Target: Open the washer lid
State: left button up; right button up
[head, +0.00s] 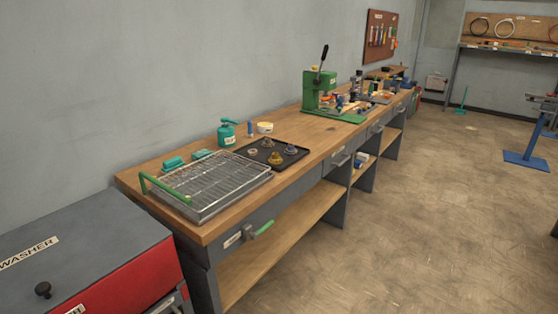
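The washer (140,283) stands at the lower left of the head view, partly cut off by the frame's edges. Its body is red. Neither of my grippers shows in the head view.
A long wooden workbench (140,178) stands right of the washer along the wall. It bears a wire basket (215,180) with a green handle, a dark tray (272,153) of parts and a green press (320,90). Open floor (430,210) lies to the right.

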aim_at(46, 260)
jog(key=u, duration=1.5)
